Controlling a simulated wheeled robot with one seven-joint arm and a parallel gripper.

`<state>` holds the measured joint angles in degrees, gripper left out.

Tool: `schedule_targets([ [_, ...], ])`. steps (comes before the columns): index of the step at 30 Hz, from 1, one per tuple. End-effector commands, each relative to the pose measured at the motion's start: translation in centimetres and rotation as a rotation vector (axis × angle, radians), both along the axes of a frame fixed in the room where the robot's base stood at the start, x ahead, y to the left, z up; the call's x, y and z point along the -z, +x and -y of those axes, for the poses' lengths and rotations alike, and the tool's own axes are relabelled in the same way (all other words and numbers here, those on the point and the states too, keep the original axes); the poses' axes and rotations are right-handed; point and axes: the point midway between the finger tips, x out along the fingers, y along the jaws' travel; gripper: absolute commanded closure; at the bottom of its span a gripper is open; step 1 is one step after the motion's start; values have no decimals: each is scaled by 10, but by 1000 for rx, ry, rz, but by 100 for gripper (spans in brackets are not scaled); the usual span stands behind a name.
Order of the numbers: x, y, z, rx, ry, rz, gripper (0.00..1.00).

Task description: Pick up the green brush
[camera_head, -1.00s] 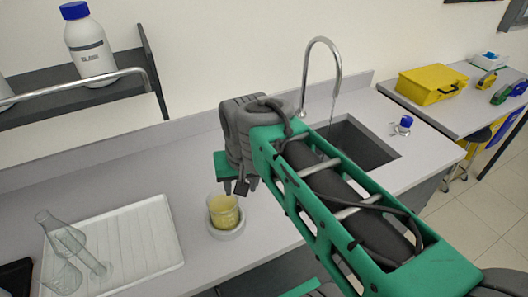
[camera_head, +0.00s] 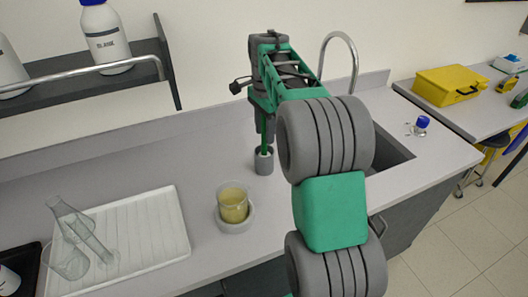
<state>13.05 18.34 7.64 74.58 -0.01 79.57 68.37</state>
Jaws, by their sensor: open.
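The green brush (camera_head: 264,143) stands upright in a small grey cup (camera_head: 264,162) on the counter, left of the sink. Only a short stretch of its green handle shows; its lower end is hidden in the cup. My gripper (camera_head: 262,128) points down over the top of the brush. It is open, with its jaws at the upper handle. I cannot tell whether a jaw touches the handle.
A beaker of yellow liquid (camera_head: 233,204) sits on a round white base (camera_head: 234,223) in front of the cup. Glassware lies on a white drying tray (camera_head: 160,240) at left. A tall tap (camera_head: 354,62) rises behind the sink (camera_head: 392,160), right of my gripper.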

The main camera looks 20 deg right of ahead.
Motion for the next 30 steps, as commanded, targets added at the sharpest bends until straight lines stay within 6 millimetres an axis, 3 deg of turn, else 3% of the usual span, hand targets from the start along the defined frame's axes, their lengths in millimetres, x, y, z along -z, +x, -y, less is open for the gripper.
schedule_targets([
  [8, 10, 0, -1, -2, -1, 2, 57],
  [24, 9, 0, 0, -1, -1, 2, 100],
  [30, 9, 0, 0, -1, -1, 2, 100],
])
